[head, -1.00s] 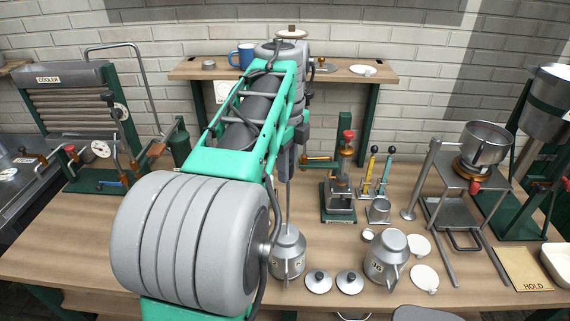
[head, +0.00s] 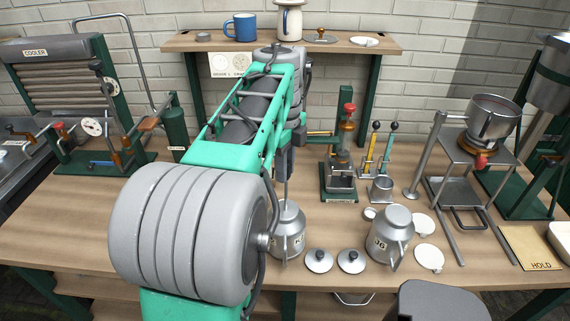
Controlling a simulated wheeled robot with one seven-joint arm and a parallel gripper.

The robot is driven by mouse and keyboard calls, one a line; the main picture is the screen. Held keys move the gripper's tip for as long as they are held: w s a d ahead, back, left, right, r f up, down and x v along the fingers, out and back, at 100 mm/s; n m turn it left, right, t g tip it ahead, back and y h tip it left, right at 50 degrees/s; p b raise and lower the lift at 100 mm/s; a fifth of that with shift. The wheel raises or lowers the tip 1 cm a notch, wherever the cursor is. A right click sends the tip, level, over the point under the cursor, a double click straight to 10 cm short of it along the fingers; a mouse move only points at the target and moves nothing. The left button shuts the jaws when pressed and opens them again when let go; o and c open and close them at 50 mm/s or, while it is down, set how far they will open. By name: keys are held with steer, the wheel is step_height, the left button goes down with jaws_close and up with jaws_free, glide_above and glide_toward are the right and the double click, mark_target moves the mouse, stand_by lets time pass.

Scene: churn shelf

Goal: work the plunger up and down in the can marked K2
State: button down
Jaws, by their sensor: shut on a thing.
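The can marked K2 (head: 292,246) is a grey metal can standing upright on the bench. Its label is partly hidden by my arm. A thin grey plunger rod (head: 286,192) rises upright from its mouth, with a short length showing. My gripper (head: 284,174) is above the can and shut on the top of the plunger rod. My arm hides most of the grip and the can's left side. The plunger's lower end is inside the can, out of sight.
A second can (head: 391,231) stands to the right. Two small lids (head: 319,261) lie in front, between the cans. White dishes (head: 428,258) lie further right. A green-based press (head: 339,180) stands behind. A wall shelf (head: 185,42) holds a blue mug (head: 240,27).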

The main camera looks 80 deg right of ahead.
steer(key=shift+f+b, duration=1.45)
steer(key=shift+f, duration=1.15)
step_height(320, 180, up, 7)
steer(key=p, duration=0.6)
steer(key=shift+r, duration=0.15)
steer(key=shift+f, duration=0.25)
